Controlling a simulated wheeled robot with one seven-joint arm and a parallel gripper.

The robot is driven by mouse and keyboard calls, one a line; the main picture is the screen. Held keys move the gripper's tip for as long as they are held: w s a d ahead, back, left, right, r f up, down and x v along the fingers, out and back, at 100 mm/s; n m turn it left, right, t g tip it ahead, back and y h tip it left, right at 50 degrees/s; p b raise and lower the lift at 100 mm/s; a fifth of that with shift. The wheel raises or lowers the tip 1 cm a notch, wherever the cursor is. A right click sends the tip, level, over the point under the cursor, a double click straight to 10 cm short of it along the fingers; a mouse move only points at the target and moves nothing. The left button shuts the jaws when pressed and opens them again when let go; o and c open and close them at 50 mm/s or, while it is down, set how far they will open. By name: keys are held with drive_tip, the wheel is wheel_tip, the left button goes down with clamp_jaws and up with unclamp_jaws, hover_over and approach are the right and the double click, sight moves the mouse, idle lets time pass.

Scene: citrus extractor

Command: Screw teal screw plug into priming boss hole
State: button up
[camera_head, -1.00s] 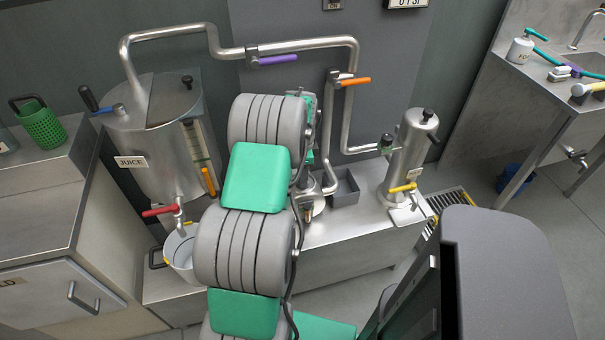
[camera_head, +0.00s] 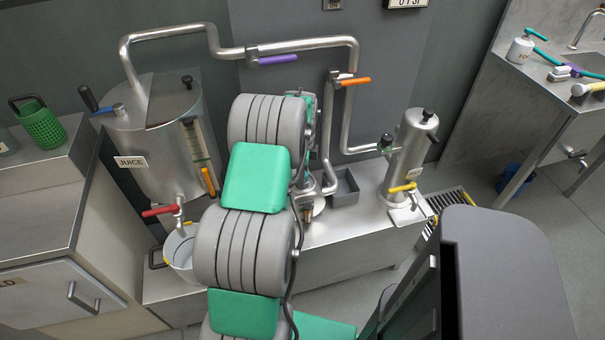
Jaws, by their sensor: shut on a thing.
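My gripper (camera_head: 308,213) is small in view at the right side of my arm, low over the steel bench and beside a round metal pump body (camera_head: 319,206). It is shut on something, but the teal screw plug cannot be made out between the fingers. My arm and wrist cover much of the pump body. The priming boss hole cannot be made out either, so I cannot tell whether the plug touches it.
A grey open bin (camera_head: 345,188) stands just right of my gripper. A steel cylinder (camera_head: 408,155) with a yellow lever stands further right. The juice tank (camera_head: 150,150) and a bucket (camera_head: 180,250) are left. Pipes rise behind. The bench front is clear.

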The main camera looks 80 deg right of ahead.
drive_tip(key=shift+m, duration=0.9)
drive_tip(key=shift+m, duration=0.9)
drive_tip(key=shift+m, duration=0.8)
drive_tip(key=o, duration=0.7)
drive_tip(key=shift+n, duration=0.9)
